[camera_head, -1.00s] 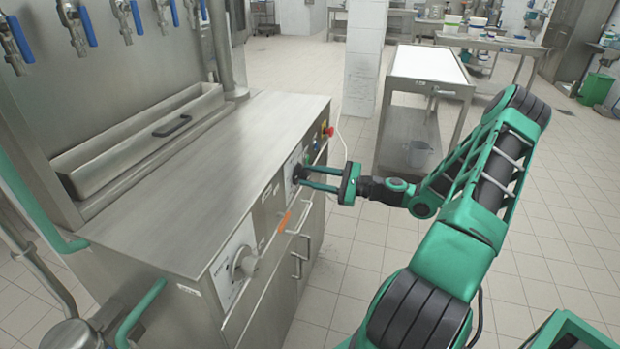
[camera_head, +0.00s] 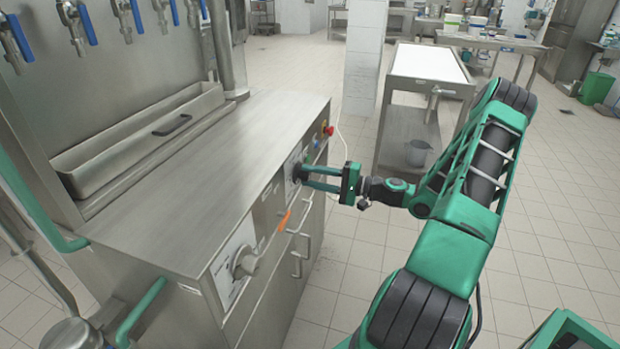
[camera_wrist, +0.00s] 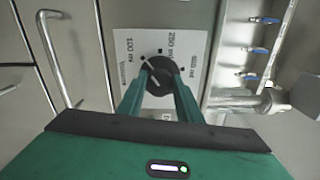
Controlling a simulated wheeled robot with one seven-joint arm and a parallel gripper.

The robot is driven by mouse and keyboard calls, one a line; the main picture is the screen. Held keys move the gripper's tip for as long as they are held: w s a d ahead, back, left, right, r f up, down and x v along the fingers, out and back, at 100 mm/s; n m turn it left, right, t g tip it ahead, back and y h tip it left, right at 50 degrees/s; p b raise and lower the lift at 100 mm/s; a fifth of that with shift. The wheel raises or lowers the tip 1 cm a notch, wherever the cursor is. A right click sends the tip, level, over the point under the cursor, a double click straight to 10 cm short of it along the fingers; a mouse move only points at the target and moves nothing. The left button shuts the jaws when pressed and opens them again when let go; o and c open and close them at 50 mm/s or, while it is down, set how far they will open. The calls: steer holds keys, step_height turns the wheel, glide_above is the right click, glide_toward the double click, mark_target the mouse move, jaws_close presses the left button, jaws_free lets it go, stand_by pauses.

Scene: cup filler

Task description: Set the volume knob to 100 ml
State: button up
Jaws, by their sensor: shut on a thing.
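The volume knob is a dark round dial on a white label plate (camera_wrist: 125,70) in the wrist view. The plate reads 100 ml on the left, 250 ml at the top and what looks like 500 ml on the right. My gripper (camera_wrist: 158,78) is shut on the knob (camera_wrist: 158,68), with one green finger on each side. A pale pointer line on the knob slants to the upper left, toward the 100 ml side; its exact alignment with the mark is hard to tell. In the head view my gripper (camera_head: 305,178) reaches the machine's front panel from the right.
A second, pale knob (camera_head: 243,262) sits nearer on the same front. An orange piece (camera_head: 285,221) and door handles (camera_head: 302,245) lie below the gripper. A red button (camera_head: 328,130) is farther along. The floor right of the machine is open.

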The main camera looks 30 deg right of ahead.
steer(key=shift+d+f+n, duration=0.15)
steer(key=shift+n, duration=0.45)
steer(key=o, duration=1)
steer(key=shift+o, duration=0.2)
steer(key=v, duration=1)
steer(key=shift+s+d, duration=0.25)
steer(key=shift+s, duration=0.05)
